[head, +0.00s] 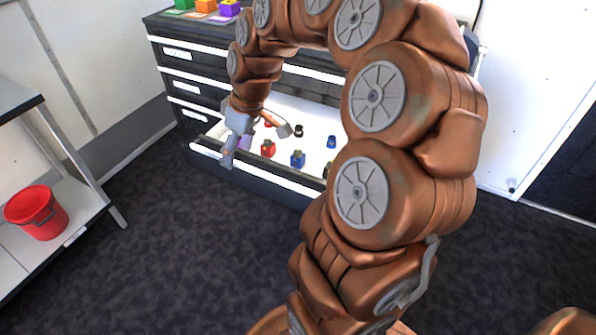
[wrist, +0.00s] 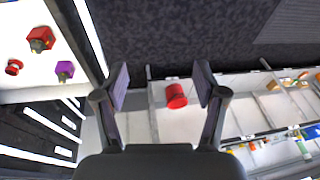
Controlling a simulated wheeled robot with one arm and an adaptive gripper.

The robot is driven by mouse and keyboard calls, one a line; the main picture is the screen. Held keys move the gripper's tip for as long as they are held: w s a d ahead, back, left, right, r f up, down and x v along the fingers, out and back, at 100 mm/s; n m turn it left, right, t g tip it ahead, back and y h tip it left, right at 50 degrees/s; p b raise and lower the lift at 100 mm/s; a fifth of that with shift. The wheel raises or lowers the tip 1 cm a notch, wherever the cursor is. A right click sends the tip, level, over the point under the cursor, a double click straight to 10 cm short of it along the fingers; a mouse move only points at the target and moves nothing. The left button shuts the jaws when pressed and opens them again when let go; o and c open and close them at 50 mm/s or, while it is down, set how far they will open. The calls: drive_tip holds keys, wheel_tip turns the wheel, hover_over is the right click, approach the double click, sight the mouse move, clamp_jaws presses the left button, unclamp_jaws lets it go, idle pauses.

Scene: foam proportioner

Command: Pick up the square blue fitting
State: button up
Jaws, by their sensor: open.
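The square blue fitting (head: 298,159) stands upright in the open white drawer (head: 313,123), near its front edge. It has a blocky blue base and a darker top, and it is not visible in the wrist view. A smaller blue fitting (head: 331,142) sits behind and to its right; its shape is hard to tell. My gripper (head: 256,142) is open and empty, over the left part of the drawer, left of the square blue fitting. In the wrist view its two fingers (wrist: 162,82) are spread apart with nothing between them.
A red fitting (head: 268,148) stands between my gripper and the square blue one. A purple fitting (head: 245,142) and a black fitting (head: 298,130) are also in the drawer. A red bucket (head: 36,212) sits on a shelf at left. The floor in front is clear.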

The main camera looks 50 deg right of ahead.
drive_tip(key=w+d+f+t+b, duration=0.1)
drive_tip(key=w+d+f+b, duration=0.1)
drive_tip(key=d+f, duration=0.4)
drive_tip(key=w+d+f+t+b, duration=0.1)
drive_tip(key=w+d+f+b, duration=0.15)
drive_tip(key=d, duration=0.55)
drive_tip(key=h+b, duration=0.1)
drive_tip(key=b, duration=0.2)
approach(301, 153)
drive_tip(key=shift+m, duration=0.4)
drive_tip(key=x, duration=0.5)
drive_tip(key=shift+a+f, duration=0.2)
drive_tip(key=shift+x, duration=3.75)
drive_tip(key=shift+d, duration=0.15)
clamp_jaws()
